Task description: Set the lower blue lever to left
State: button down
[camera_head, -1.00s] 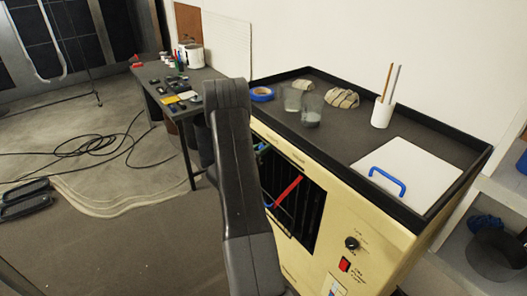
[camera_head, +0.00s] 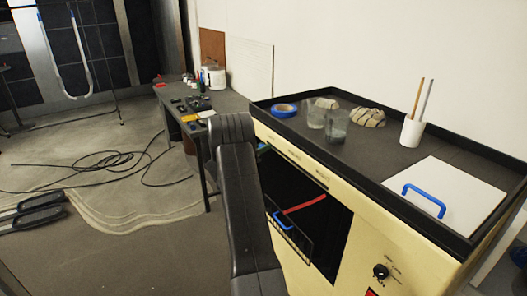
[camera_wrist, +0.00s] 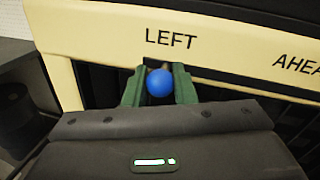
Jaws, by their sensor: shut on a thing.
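A blue ball knob (camera_wrist: 160,83) of a lever is in the middle of the wrist view, just below the printed word LEFT (camera_wrist: 171,40). The green fingers of my gripper (camera_wrist: 158,80) are shut on it, one on each side. The lever's shaft is mostly hidden behind the knob. A small blue part (camera_head: 264,149) shows beside my arm at the opening's upper left. I cannot tell whether it belongs to the held lever.
The cream cabinet (camera_head: 345,207) has a dark opening with a red bar (camera_head: 303,204) and a lower blue handle (camera_head: 283,222). On top are a tape roll (camera_head: 284,110), glasses, a white cup (camera_head: 412,131) and a blue-handled panel (camera_head: 465,190). A dark table (camera_head: 230,102) stands behind; cables (camera_head: 100,163) lie on the floor.

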jog(key=shift+w+a+r, duration=0.1)
jog(key=shift+r, duration=0.05)
jog(key=c, duration=1.2)
grip_release()
jog(key=shift+w+a, duration=0.1)
jog(key=shift+c, duration=0.2)
jog(key=b+v, duration=0.2)
jog(key=v, duration=1.2)
jog(key=p+x, duration=0.2)
jog(key=x, duration=1.2)
jog(key=shift+d, duration=0.25)
jog(key=shift+s+d+f, duration=0.2)
jog(key=shift+s, duration=0.35)
